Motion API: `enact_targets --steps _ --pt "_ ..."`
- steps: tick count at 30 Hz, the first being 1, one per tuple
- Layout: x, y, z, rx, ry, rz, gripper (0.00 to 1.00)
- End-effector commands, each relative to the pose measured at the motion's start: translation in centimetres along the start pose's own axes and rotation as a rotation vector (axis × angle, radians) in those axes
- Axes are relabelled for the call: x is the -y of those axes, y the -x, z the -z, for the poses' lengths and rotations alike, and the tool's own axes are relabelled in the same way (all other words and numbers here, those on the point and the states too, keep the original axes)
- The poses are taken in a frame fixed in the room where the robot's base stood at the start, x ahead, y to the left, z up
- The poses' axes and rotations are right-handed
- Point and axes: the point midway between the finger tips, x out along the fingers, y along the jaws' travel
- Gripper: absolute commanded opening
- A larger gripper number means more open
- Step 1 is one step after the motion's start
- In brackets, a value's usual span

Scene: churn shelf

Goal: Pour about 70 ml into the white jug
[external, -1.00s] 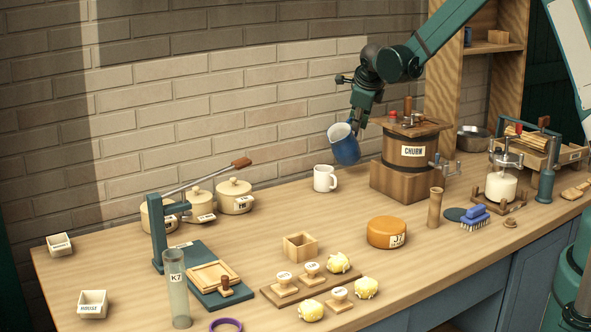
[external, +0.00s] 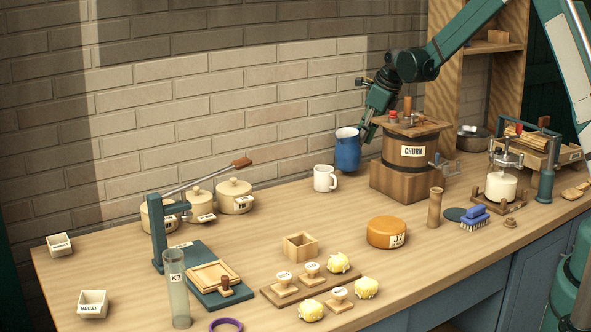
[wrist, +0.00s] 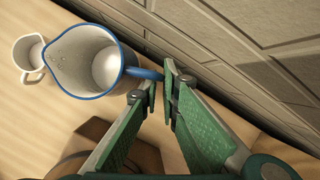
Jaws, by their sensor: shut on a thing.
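My gripper (external: 367,131) is shut on the handle of a blue jug (external: 347,153), seen at the fingertips (wrist: 162,88) in the wrist view. The blue jug is nearly upright and held above the table, left of the churn. The wrist view looks into its pale inside (wrist: 72,57); the liquid level in it is hard to tell. The white jug (external: 324,179) stands upright on the table, below and a little left of the blue jug. In the wrist view the white jug (wrist: 22,58) is at the upper left, beside the blue jug's spout; its contents are unclear.
The wooden churn (external: 405,158) on its block stands close to the right of my gripper. The brick wall (external: 270,100) is behind. Cream lidded pots (external: 234,196) stand to the left, and an orange cheese (external: 387,232) lies in front. The table around the white jug is clear.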

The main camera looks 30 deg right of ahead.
Motion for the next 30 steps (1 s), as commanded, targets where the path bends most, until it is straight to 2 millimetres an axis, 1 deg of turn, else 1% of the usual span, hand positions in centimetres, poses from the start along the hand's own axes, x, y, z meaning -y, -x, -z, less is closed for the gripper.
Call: enact_targets --steps 1,3,12,26,30 --pt "0.2 -0.6 0.3 0.004 -0.01 -0.018 0.0" --pt "0.3 -1.1 0.5 0.008 -0.02 -0.042 0.0" --pt "0.6 -2.2 1.0 0.019 -0.046 -0.102 0.0" --pt "0.6 -2.2 1.1 0.021 -0.049 -0.111 0.0" --pt "0.6 -2.0 1.0 0.021 -0.049 -0.111 0.0"
